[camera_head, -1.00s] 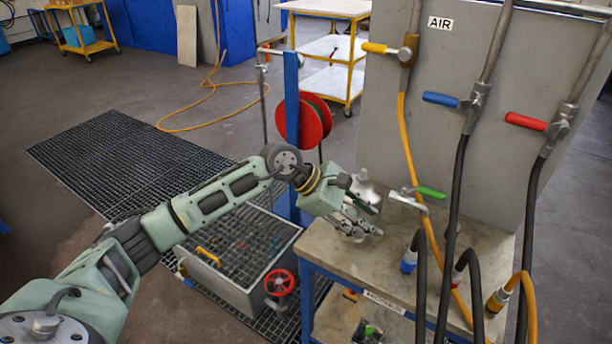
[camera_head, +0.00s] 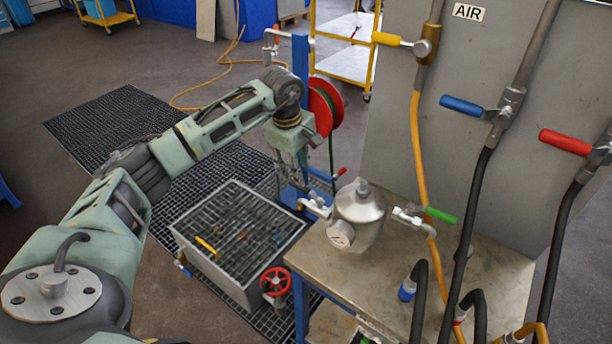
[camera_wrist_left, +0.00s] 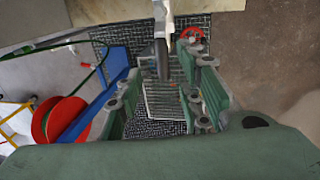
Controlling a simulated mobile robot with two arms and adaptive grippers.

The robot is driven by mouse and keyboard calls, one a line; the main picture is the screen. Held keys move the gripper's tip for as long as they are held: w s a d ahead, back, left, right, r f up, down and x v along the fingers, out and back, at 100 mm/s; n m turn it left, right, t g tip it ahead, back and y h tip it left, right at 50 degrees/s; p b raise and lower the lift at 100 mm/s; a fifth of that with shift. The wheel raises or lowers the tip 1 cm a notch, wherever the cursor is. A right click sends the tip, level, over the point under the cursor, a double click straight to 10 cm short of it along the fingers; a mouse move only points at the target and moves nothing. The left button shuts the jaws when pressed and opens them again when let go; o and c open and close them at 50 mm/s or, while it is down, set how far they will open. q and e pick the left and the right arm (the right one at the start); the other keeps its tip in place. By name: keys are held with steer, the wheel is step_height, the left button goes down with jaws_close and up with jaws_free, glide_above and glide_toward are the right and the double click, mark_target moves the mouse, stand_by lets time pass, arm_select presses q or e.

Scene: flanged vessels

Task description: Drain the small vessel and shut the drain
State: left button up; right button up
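The small vessel (camera_head: 362,212) is silver, with a round gauge (camera_head: 341,235) on its front, and stands on the bench top. A pale metal fitting (camera_head: 316,207) sticks out from its left side. On its right a valve has a green handle (camera_head: 441,215). My left gripper (camera_head: 298,186) points down just left of the vessel, beyond the bench edge. In the left wrist view its fingers (camera_wrist_left: 163,98) are apart. A fitting with a dark end (camera_wrist_left: 162,60) reaches between them; I cannot tell whether they touch it. My right gripper is not in view.
A grated drain box (camera_head: 240,240) with a red handwheel (camera_head: 275,282) stands on the floor below. A blue post (camera_head: 300,70) with a red hose reel (camera_head: 322,107) stands behind my left gripper. Hoses with yellow, blue and red valve handles hang right of the vessel.

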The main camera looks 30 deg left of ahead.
mark_target(300, 188)
arm_select(q)
steer(key=f, duration=0.2)
steer(key=f+p, duration=0.1)
steer(key=f, duration=0.2)
steer(key=shift+w+d, duration=0.1)
steer(key=shift+w, duration=0.1)
steer(key=shift+w+f, duration=0.2)
steer(key=shift+f, duration=0.45)
jaws_close()
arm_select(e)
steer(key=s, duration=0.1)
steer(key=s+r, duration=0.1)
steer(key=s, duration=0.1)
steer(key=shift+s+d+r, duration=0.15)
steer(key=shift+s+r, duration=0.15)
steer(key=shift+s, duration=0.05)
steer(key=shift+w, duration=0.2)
